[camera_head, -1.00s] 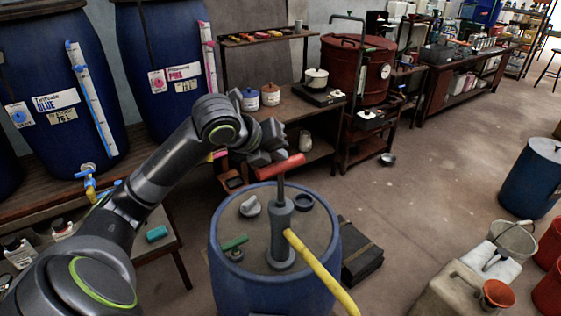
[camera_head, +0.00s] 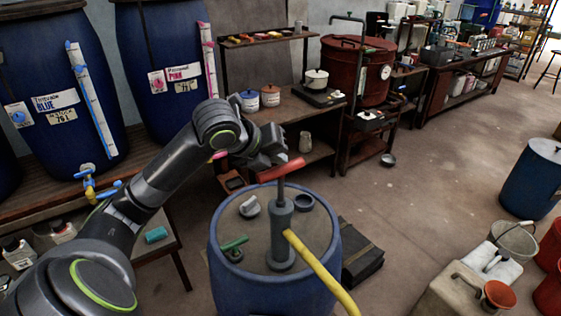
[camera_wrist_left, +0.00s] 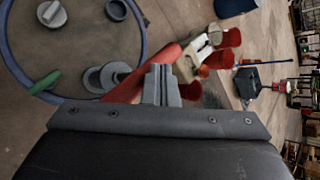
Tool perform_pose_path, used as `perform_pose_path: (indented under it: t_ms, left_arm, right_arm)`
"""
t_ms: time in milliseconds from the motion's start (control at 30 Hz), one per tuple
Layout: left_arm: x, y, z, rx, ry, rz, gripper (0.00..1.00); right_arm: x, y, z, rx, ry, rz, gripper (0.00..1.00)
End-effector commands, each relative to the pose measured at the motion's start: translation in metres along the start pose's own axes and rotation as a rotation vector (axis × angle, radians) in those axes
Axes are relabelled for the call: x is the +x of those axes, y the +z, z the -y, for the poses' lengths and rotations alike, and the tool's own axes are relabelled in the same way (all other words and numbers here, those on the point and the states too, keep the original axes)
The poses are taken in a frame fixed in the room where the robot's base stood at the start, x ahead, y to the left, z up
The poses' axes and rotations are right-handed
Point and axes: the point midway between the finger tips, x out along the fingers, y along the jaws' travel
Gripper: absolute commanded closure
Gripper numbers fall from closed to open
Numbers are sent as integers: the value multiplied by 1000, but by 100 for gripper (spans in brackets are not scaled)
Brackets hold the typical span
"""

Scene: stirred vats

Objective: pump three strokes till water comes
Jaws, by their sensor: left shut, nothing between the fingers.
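The hand pump (camera_head: 281,236) stands upright on the lid of a blue drum (camera_head: 230,285). Its red crossbar handle (camera_head: 281,170) sits on a short length of bare rod above the grey body. A yellow hose (camera_head: 322,271) runs from the body down over the drum's front. My left gripper (camera_head: 278,158) is shut and empty, right at the handle's upper side. In the left wrist view its closed fingers (camera_wrist_left: 161,84) overlap the red handle (camera_wrist_left: 140,80); whether they touch it I cannot tell. My right gripper is in neither view. No water shows.
A grey cap (camera_head: 250,207), a dark ring (camera_head: 303,202) and a green-handled fitting (camera_head: 234,246) lie on the drum lid. A black case (camera_head: 360,254) is on the floor beside the drum. Jerrycans and buckets stand at right. Open floor lies between.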

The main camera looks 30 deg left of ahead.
Motion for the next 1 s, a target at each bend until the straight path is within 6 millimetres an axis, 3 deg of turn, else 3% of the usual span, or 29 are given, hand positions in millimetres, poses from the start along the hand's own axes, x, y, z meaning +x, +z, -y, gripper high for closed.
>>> perform_pose_path:
  t_ms: [1000]
  left_arm:
    - [9, -7, -7, -1, 1, -3, 100]
  right_arm:
    - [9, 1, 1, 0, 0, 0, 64]
